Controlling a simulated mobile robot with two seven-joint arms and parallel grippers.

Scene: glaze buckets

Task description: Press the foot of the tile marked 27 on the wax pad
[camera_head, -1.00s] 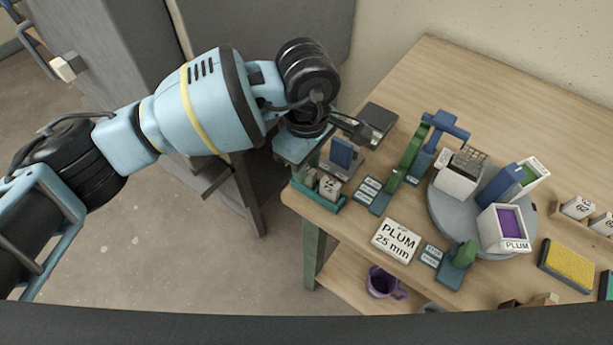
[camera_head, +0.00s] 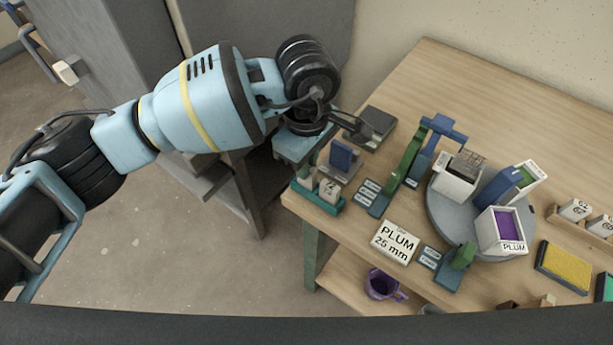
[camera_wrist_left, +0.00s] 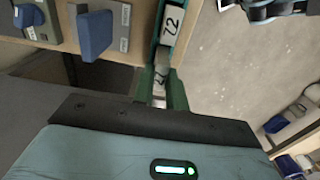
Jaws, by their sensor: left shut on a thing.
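The teal rack (camera_head: 318,201) at the table's near left corner holds small pale tiles; one stands at its right end (camera_head: 329,191). In the left wrist view a tile with a dark number (camera_wrist_left: 172,22) stands in the rack; 27 is not certain. My left gripper (camera_head: 300,147) is above the rack's back left end. A yellow pad (camera_head: 563,266) in a dark frame and a green pad (camera_head: 606,286) lie at the right; which is the wax pad, I cannot tell.
A blue block (camera_head: 341,155) on a grey base stands beside the rack, with a dark grey slab (camera_head: 376,121) behind it. A round grey turntable (camera_head: 440,211) bears white buckets. A PLUM 25 mm card (camera_head: 395,241) lies in front. The table's back middle is clear.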

